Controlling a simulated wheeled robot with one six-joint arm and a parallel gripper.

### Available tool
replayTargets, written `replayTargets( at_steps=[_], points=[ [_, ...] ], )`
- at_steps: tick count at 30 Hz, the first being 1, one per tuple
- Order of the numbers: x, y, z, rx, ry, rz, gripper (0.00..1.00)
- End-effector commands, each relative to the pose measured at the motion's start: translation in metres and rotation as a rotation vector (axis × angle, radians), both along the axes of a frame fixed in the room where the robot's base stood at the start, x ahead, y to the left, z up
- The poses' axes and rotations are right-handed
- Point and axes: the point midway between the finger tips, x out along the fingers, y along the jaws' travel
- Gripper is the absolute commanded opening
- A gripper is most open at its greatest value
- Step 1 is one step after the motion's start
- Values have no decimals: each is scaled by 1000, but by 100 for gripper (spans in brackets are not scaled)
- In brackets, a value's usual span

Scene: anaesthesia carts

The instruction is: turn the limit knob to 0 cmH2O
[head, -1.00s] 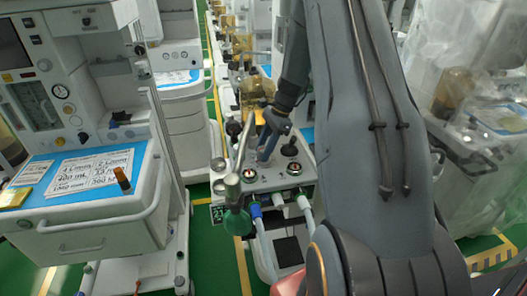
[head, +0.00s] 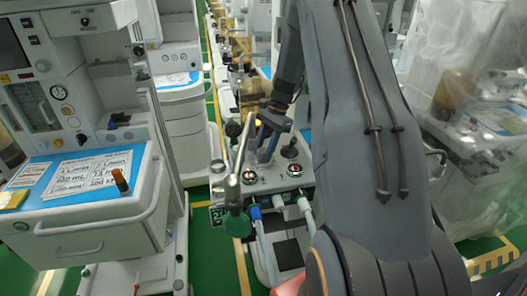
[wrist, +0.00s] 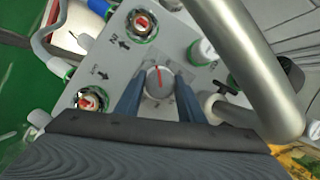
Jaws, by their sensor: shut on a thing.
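The limit knob (wrist: 158,88) is a round grey dial with a red pointer line, on a light grey panel (wrist: 185,55). In the wrist view the red line points almost straight up. The scale marks around it are too small to read. My gripper (wrist: 157,80) has its two blue fingers on either side of the knob and is shut on it. In the head view my gripper (head: 267,150) reaches down to the panel of the middle machine, and its fingers and wrist hide the knob there.
A thick metal tube (wrist: 255,65) crosses close beside the gripper. Two red-centred ports (wrist: 141,22) (wrist: 92,99) sit left of the knob. A black-topped dial (head: 289,151) stands right of the gripper. A cart with a blue top (head: 105,195) stands left; a plastic-covered one is at right.

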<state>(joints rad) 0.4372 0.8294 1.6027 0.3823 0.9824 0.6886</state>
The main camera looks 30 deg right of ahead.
Motion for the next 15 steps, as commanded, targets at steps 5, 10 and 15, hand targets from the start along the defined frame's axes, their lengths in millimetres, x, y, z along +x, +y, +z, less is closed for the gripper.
replayTargets(
  at_steps=[5, 10, 15],
  points=[
    [1, 0, 1, -1, -2, -1, 49],
    [0, 0, 1, 0, -1, -1, 54],
    [0, 0, 0, 0, 0, -8, 54]
  ],
)
